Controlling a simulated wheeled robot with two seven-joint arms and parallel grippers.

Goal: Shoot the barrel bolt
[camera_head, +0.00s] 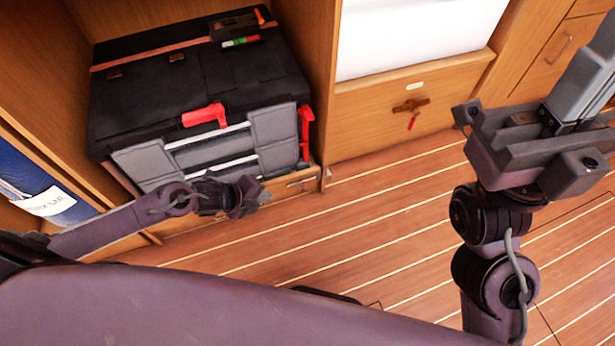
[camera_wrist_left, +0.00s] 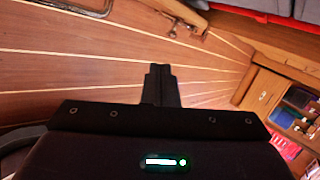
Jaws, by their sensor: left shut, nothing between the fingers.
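A small metal fitting that looks like the barrel bolt (camera_head: 302,181) sits on the wooden strip below the toolbox, at the cabinet's right end. It is too small to tell how far its rod is slid. My left gripper (camera_head: 262,190) is just left of it in the head view, apart from it as far as I can tell. In the left wrist view the left fingers (camera_wrist_left: 160,72) are together, shut and empty, over the planked floor. My right arm stands at the right of the head view, with no fingertips that I can make out.
A black and grey toolbox (camera_head: 200,75) with red latches fills the left compartment. A wooden drawer front (camera_head: 365,130) to its right carries a key with a red tag (camera_head: 412,118). The striped plank floor (camera_head: 350,225) is clear in front.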

